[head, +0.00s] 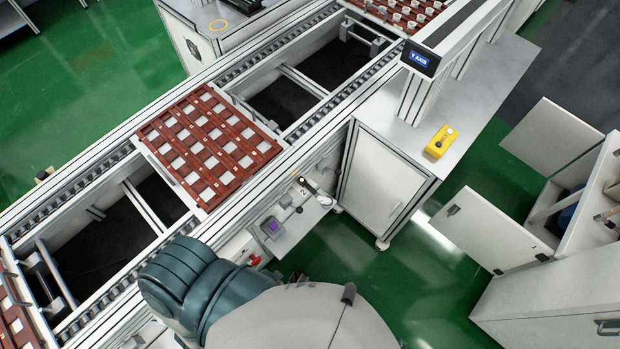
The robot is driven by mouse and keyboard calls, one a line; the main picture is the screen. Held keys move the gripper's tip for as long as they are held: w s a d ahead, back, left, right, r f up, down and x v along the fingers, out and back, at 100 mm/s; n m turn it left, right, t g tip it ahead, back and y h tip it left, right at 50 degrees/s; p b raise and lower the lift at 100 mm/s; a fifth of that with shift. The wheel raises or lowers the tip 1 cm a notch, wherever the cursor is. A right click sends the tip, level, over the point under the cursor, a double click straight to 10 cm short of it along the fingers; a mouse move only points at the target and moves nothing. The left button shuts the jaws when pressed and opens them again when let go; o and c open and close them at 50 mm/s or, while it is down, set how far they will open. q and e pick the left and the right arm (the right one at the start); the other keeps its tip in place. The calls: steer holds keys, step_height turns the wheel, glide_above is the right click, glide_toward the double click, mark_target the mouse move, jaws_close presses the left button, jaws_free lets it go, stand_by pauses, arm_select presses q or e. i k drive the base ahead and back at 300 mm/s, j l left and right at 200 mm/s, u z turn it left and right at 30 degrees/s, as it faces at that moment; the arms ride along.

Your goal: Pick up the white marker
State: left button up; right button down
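I cannot make out a white marker anywhere in the head view. Some small items lie on a little grey shelf (290,238) on the conveyor's near side, but they are too small to identify, apart from a purple-faced device (272,226). Neither of my grippers shows. Only a teal and grey part of my own body shows at the bottom, and it covers part of the floor and the conveyor's near side.
The conveyor (112,157) runs diagonally and carries a red-brown tray (148,152) with white squares. A white cabinet (383,182) stands beside it, with a yellow box (440,142) on top. Cabinets with open doors (487,231) stand at right. Green floor (375,285) lies between.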

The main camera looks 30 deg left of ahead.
mark_target(323, 199)
steer(key=u, duration=0.7)
